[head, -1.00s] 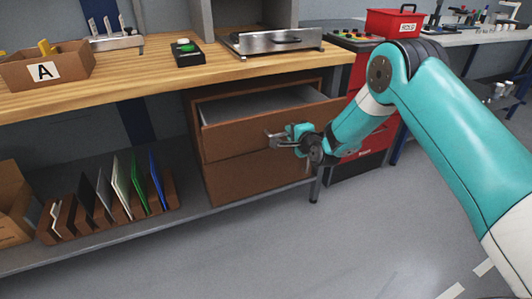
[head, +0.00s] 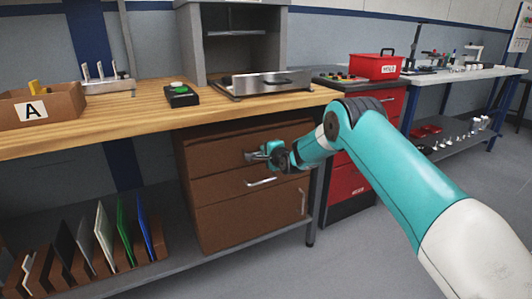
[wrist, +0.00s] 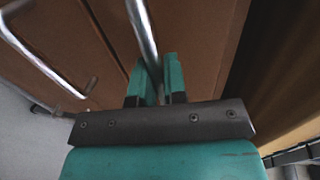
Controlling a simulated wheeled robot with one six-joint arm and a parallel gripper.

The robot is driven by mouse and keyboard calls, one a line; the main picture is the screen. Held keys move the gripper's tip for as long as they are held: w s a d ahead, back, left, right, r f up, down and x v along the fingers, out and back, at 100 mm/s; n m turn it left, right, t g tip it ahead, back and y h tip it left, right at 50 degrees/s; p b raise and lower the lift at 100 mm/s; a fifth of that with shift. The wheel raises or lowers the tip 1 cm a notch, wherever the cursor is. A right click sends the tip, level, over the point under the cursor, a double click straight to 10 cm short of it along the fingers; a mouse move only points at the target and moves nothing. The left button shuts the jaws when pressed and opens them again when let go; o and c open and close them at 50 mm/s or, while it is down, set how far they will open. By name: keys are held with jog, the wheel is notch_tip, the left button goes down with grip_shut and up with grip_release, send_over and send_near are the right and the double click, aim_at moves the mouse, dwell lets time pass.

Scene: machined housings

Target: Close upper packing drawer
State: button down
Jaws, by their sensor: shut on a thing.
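The upper packing drawer (head: 215,147) is the top drawer of a brown wooden cabinet under the workbench. Its front looks flush with the cabinet, and no gap or inside shows in the head view. My gripper (head: 262,153) is at its metal handle. In the wrist view, the handle (wrist: 143,35) runs between the two teal fingers of my gripper (wrist: 156,80), which is shut on it. The fingers hide part of the handle.
Below are a middle drawer with a metal handle (head: 262,182) and a lower drawer (head: 235,218), both looking shut. The wooden benchtop (head: 130,118) overhangs the cabinet. A red cabinet (head: 345,182) stands to the right. The floor in front is clear.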

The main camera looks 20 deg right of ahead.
jog(key=shift+w+a+r, duration=0.1)
jog(key=shift+a, duration=0.1)
jog(key=c, duration=1.2)
grip_release()
jog(key=shift+w+a, duration=0.1)
jog(key=shift+d, duration=0.2)
jog(key=shift+s+d, duration=0.1)
jog(key=shift+s, duration=0.4)
jog(key=p+v, duration=0.1)
jog(key=v, duration=1.5)
jog(key=shift+s, duration=0.25)
